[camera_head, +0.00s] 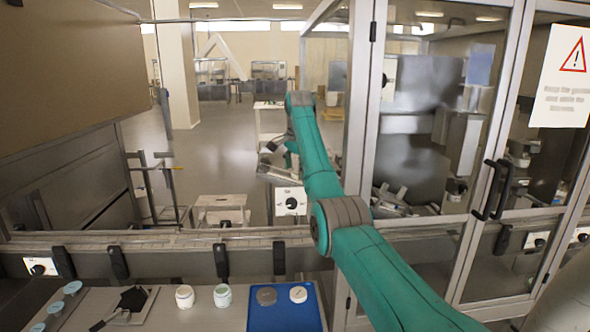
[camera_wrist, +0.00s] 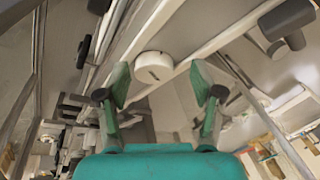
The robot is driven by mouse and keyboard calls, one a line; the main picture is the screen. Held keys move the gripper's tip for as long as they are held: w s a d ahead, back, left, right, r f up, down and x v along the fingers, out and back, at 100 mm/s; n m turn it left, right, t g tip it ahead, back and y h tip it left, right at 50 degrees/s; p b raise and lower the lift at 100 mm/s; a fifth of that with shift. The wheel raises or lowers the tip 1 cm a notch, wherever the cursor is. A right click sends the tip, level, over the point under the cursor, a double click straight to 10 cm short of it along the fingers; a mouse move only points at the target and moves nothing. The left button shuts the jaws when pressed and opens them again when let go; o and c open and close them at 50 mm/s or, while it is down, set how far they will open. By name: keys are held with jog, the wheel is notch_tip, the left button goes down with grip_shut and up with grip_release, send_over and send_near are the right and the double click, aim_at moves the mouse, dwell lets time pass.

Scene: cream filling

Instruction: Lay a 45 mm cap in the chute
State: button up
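My gripper (camera_wrist: 160,82) is open in the wrist view, with its two teal fingers well apart and nothing between their tips. A white, round, cap-like piece (camera_wrist: 154,67) shows just beyond the fingertips, between long pale rails (camera_wrist: 205,45) that look like the chute. The fingers do not appear to touch it. In the head view my arm reaches forward over the machine's front rail, and the gripper end is small and mostly hidden. A grey cap (camera_head: 266,296) and a white cap (camera_head: 298,294) lie in the blue tray (camera_head: 286,320). I cannot tell their sizes.
Two jars (camera_head: 184,297) (camera_head: 222,295) stand left of the tray. A dark tool (camera_head: 131,300) lies on a plate farther left. A glass door with a black handle (camera_head: 492,190) stands to the right of my arm. Dark cylinders (camera_wrist: 287,20) show at the wrist view's upper right.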

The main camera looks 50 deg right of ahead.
dwell(0.3)
jog(key=v, duration=0.7)
jog(key=shift+r, duration=0.2)
dwell(0.8)
